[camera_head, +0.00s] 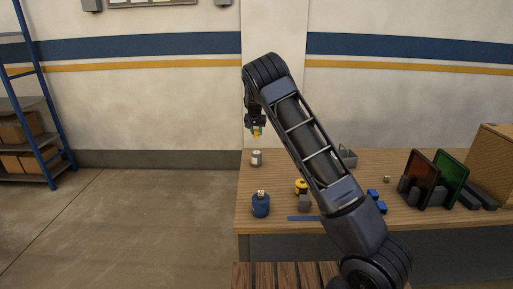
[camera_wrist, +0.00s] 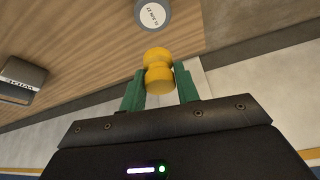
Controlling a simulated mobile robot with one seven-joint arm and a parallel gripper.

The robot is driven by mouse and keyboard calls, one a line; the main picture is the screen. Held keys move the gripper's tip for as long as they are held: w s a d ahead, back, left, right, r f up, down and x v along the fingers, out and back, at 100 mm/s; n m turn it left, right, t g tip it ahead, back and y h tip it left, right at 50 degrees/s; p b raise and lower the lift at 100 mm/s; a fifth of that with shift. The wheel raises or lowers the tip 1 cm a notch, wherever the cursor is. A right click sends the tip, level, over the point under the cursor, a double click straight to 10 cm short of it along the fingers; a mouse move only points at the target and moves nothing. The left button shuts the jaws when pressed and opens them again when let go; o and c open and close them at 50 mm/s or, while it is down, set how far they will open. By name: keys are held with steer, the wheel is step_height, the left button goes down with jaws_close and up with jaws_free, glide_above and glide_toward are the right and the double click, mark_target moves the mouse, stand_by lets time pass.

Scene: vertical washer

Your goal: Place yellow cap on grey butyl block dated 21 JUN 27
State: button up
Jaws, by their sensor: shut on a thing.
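My gripper (camera_wrist: 160,88) is shut on the yellow cap (camera_wrist: 158,70), a waisted piece held between green fingers. In the head view my gripper (camera_head: 256,131) hangs above the table's back left corner, and the cap shows as a small yellow spot between its fingertips. A round grey piece with a white label on top (camera_wrist: 152,12) lies beyond the cap in the wrist view, apart from it. It seems to be the pale cylinder (camera_head: 256,158) below my gripper in the head view. Its label is too small to read surely, so I cannot tell which block carries 21 JUN 27.
On the wooden table (camera_head: 290,166) stand a blue jar (camera_head: 260,205), a yellow-and-black piece (camera_head: 301,187), a grey block (camera_head: 304,203) and blue pieces (camera_head: 377,199). A grey holder (camera_head: 347,157) is further back. Orange (camera_head: 421,172) and green (camera_head: 451,176) panels stand at right.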

steer(key=shift+f, duration=4.65)
steer(key=shift+f, duration=0.15)
steer(key=o, duration=1)
steer(key=shift+c, duration=0.2)
